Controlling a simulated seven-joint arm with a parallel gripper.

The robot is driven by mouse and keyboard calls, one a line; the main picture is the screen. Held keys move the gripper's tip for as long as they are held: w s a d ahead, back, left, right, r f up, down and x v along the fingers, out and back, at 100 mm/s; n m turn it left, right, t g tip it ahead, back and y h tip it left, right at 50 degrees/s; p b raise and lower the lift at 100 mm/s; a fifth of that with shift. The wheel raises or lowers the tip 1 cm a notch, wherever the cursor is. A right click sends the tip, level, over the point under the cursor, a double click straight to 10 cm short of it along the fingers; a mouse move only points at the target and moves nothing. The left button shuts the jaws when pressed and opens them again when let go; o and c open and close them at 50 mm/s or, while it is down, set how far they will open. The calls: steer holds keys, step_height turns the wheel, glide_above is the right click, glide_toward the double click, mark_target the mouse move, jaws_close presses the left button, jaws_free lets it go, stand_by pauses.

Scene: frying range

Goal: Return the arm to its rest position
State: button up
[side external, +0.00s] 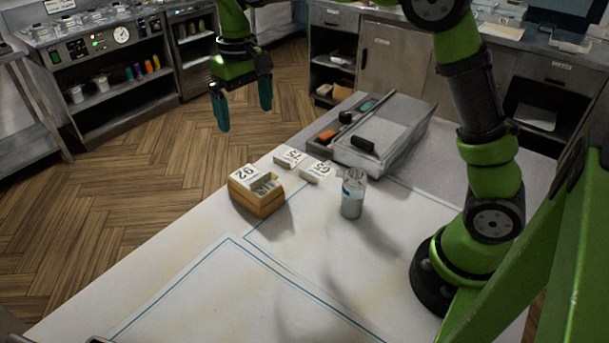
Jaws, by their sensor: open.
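My gripper (243,108) hangs in the upper left of the side external view, with its dark teal fingers pointing down. The fingers are spread apart with nothing between them. It is in the air, well above the table's height and clear of everything on the table. My green and black arm reaches up from its base at the right side of the table, and part of it runs out of the top of the view.
On the white table (200,290) stand a wooden box (262,208) with a number card, small numbered cards (289,157), a glass jar (353,196) and a grey tray (400,126). The table's front area is bare. Counters line the back.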

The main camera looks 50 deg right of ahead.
steer(key=shift+w, duration=0.1)
steer(key=s+d+r+m+t+y, duration=0.1)
steer(key=s+t, duration=0.2)
steer(key=s, duration=0.8)
steer(key=s+d+r+m+t+y, duration=0.1)
steer(key=s+t, duration=0.3)
steer(key=s, duration=0.7)
steer(key=shift+s+d+m, duration=0.2)
steer(key=shift+d+m, duration=0.3)
steer(key=shift+d, duration=0.1)
